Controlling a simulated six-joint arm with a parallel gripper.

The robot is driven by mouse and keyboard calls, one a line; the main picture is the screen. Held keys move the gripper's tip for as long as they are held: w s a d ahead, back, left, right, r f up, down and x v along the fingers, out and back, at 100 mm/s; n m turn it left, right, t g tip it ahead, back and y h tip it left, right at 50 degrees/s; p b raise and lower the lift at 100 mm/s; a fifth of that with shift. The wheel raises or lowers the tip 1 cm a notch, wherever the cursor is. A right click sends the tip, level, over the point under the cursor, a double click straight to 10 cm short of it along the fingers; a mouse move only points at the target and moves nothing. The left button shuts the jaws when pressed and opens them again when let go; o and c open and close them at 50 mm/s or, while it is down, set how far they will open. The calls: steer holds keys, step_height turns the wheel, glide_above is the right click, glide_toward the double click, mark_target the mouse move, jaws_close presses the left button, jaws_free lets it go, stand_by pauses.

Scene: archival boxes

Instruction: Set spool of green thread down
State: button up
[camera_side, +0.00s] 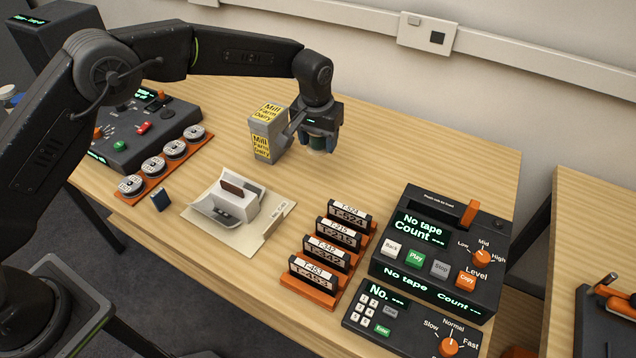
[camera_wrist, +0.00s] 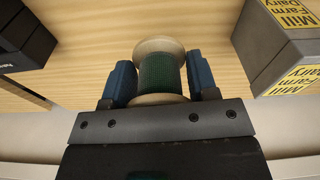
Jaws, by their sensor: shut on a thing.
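The spool of green thread (camera_wrist: 159,72) has pale round ends and green thread around its middle. My gripper (camera_wrist: 161,82) is shut on it, with one blue finger on each side, in the wrist view. In the side view my gripper (camera_side: 319,142) is over the back part of the wooden table, right of the grey box.
A grey box labelled Mill Farm Dairy (camera_side: 267,134) stands close left of my gripper. Labelled tapes in an orange rack (camera_side: 327,255) and a black console (camera_side: 437,250) are at right. Table behind and right of my gripper is clear.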

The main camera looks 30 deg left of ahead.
mark_target(319, 182)
step_height(319, 182, down, 11)
steer(key=shift+r, duration=0.1)
stand_by(0.4)
steer(key=o, duration=0.9)
steer(key=shift+f, duration=0.2)
steer(key=shift+r, duration=0.1)
